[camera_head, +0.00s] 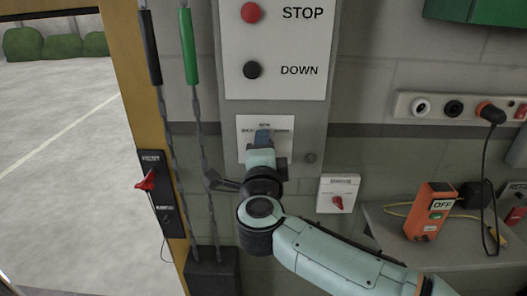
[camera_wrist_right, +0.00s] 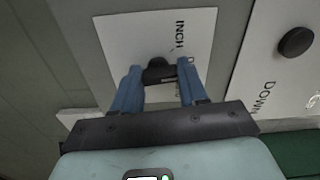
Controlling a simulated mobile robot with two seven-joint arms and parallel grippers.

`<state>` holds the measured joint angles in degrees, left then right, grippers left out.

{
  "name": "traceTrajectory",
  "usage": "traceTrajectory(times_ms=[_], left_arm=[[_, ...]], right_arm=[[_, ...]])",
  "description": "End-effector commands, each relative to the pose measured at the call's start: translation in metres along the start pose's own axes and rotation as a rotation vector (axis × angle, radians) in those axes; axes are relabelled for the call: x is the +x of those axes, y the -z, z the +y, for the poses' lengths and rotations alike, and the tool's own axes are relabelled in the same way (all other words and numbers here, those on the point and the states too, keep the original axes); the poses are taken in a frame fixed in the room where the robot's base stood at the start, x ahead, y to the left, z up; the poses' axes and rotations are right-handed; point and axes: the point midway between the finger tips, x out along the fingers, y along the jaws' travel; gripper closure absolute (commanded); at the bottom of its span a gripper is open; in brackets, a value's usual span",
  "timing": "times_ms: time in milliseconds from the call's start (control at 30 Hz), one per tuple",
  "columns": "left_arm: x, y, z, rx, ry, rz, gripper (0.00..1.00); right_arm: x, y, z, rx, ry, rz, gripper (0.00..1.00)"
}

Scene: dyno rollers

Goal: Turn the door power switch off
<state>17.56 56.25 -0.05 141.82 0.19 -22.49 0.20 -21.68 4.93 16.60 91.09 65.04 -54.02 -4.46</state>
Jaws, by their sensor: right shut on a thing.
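My right gripper (camera_head: 262,136) is at a small white plate (camera_head: 284,123) below the STOP and DOWN buttons. In the wrist view its blue fingers (camera_wrist_right: 160,76) are shut on a black knob (camera_wrist_right: 158,68) on that plate (camera_wrist_right: 112,38), whose lettering includes INCH. My gripper and wrist hide most of this plate in the head view. To the right and lower is a small white box with a red rotary switch (camera_head: 337,202). A red lever switch (camera_head: 147,181) sits on a black panel at the left. Which switch is the door power switch cannot be read. My left gripper is not in view.
A grey control panel holds a red STOP button (camera_head: 250,12) and a black DOWN button (camera_head: 252,69). Black and green-handled cords hang left. A socket strip (camera_head: 436,105) and an orange box marked OFF (camera_head: 430,212) are right. Open floor shows through the doorway.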

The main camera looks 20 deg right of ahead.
Motion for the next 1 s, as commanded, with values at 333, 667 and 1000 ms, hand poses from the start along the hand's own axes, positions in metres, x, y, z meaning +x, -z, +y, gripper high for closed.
traceTrajectory(times_ms=[333, 667, 1000], left_arm=[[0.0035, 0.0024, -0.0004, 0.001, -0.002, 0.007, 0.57], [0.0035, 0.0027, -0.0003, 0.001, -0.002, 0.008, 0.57], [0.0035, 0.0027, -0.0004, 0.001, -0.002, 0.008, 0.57]], right_arm=[[0.0000, -0.0002, 0.0011, 0.106, -0.003, 0.000, 0.88], [0.0000, -0.0003, 0.0009, 0.116, -0.003, 0.000, 0.88], [0.0000, -0.0001, 0.0005, 0.115, -0.002, 0.000, 0.32]])
